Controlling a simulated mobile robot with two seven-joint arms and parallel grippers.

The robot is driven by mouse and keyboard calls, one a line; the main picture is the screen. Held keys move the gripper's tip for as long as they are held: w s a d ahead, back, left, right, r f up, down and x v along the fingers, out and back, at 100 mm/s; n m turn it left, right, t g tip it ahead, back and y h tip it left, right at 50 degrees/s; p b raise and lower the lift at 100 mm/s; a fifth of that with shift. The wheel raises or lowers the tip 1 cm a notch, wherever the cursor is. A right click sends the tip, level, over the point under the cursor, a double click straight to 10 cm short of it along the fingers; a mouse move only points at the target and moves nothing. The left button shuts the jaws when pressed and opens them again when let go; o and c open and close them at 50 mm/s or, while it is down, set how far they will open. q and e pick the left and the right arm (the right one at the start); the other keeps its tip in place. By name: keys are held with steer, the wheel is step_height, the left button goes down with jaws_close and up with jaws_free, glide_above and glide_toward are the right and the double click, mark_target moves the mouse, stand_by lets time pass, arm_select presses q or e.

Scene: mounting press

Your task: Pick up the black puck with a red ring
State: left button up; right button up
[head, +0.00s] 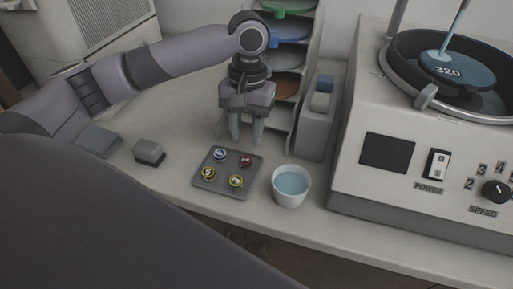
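The small dark puck with a red ring (246,160) sits at the back right of a grey square tray (222,186) on the bench. Three other small pucks share the tray: a blue-ringed one (220,155) at the back left, and yellowish ones at the front left (208,174) and front right (235,181). My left gripper (246,138) points down just behind the tray in the picture, near the red-ringed puck. Its fingers are apart with nothing visible between them. Its exact height above the bench is hard to tell. My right gripper is not in view.
A white cup of bluish liquid (290,199) stands right of the tray. A grey holder (315,130) and a shelf rack (290,60) stand behind. The large machine (420,190) fills the right. A small grey block (148,152) and flat grey pad (99,141) lie left.

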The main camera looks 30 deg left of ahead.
mark_target(245, 160)
arm_select(q)
steer(key=f, duration=0.4)
steer(key=s+f, duration=0.1)
steer(key=f, duration=0.2)
steer(key=c, duration=0.7)
